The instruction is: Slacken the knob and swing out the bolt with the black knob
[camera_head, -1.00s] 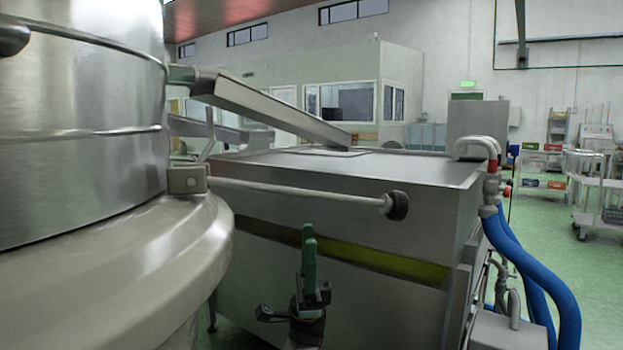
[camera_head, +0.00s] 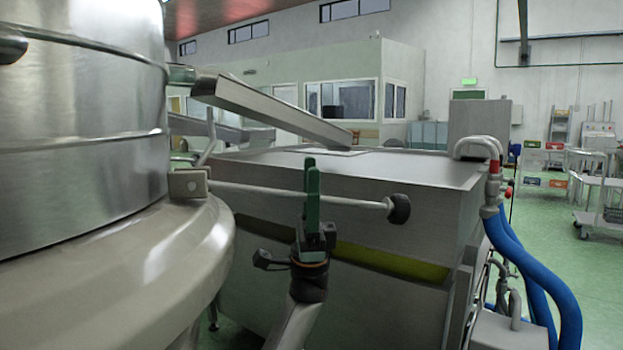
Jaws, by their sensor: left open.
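The bolt (camera_head: 270,190) is a thin pale rod. It stands out to the right from a metal bracket (camera_head: 188,183) on the side of the steel vessel (camera_head: 80,140). The black knob (camera_head: 398,208) sits at its right end. My left gripper (camera_head: 312,185) points upward with green fingers in front of the middle of the bolt, left of the knob, and hides a short piece of the rod. It is open and holds nothing that I can see; whether it touches the rod cannot be told. My right gripper does not show.
The vessel's wide rounded rim (camera_head: 120,270) fills the lower left. A steel tank (camera_head: 400,250) with a flat top stands behind the bolt. Blue hoses (camera_head: 525,265) hang at its right. Green floor is open at the right, with a trolley (camera_head: 598,195) farther back.

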